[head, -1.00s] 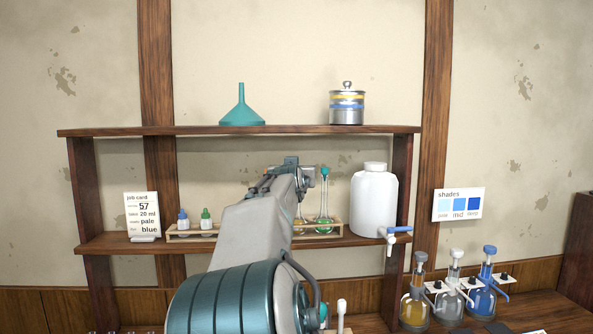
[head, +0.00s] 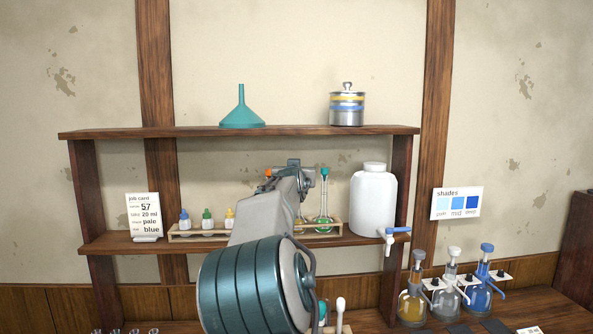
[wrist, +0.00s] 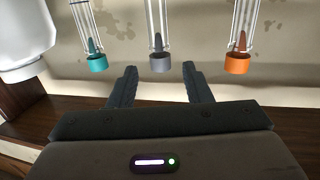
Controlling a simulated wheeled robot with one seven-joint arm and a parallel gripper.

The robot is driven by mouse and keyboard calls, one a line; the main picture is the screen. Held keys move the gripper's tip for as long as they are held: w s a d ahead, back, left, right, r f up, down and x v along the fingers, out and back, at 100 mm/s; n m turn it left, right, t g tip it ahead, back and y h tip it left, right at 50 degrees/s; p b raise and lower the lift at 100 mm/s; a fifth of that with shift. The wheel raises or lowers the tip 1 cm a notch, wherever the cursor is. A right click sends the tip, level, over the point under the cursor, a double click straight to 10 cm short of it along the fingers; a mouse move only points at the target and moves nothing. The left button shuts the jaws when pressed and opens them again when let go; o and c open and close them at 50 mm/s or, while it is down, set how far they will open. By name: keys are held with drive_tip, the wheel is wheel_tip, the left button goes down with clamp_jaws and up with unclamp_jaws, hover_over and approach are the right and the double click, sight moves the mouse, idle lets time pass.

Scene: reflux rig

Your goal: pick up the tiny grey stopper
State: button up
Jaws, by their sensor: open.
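The tiny grey stopper (wrist: 160,63) sits in the neck of a clear glass flask in the wrist view, which shows the scene upside down. It is between a teal stopper (wrist: 97,64) and an orange stopper (wrist: 238,64), each in its own flask. My gripper (wrist: 160,72) is open and empty. Its two fingers point toward the grey stopper, which lies midway between their tips in the picture; the exact depth gap is unclear. In the head view my gripper (head: 293,163) is at the flask tops, and my arm hides the grey stopper.
The flasks stand in a wooden rack (head: 335,229) on the lower shelf, with dropper bottles (head: 207,217) at its left. A white jug (head: 373,200) with a blue tap stands close to the right. The upper shelf (head: 180,131) carries a teal funnel (head: 241,110) and a metal tin (head: 346,106).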

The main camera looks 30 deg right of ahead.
drive_tip(key=shift+p+x, duration=0.9)
drive_tip(key=shift+x, duration=0.95)
drive_tip(key=shift+f, duration=0.15)
clamp_jaws()
